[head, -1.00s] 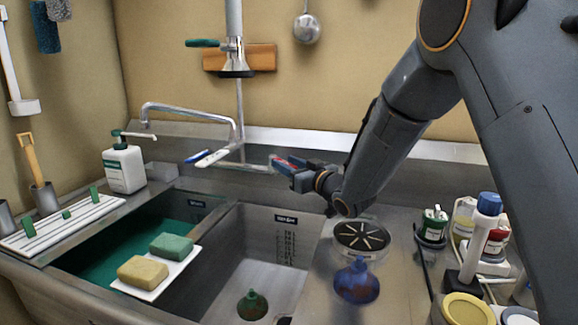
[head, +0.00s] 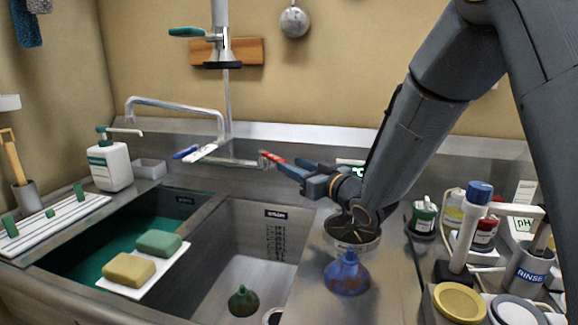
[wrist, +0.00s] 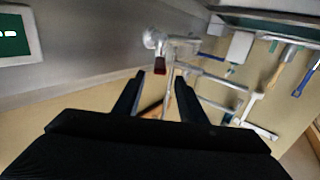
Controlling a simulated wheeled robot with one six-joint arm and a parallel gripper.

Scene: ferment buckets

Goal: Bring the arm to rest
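My gripper (head: 289,167) is at the end of my dark grey arm, above the back of the right sink basin and the steel counter. Its fingers point left toward the red tap handle (head: 270,157). In the wrist view my gripper's two dark fingers (wrist: 155,88) stand apart with an empty gap. The red handle (wrist: 160,66) shows just beyond the fingertips, apart from them. My forearm reaches down from the upper right in the head view.
A blue tap handle (head: 186,152) and swivel spout (head: 165,102) are left of my gripper. Below it are a round dish (head: 352,246) and a blue-purple flask (head: 346,278). Bottles and a rinse cup (head: 531,272) crowd the right.

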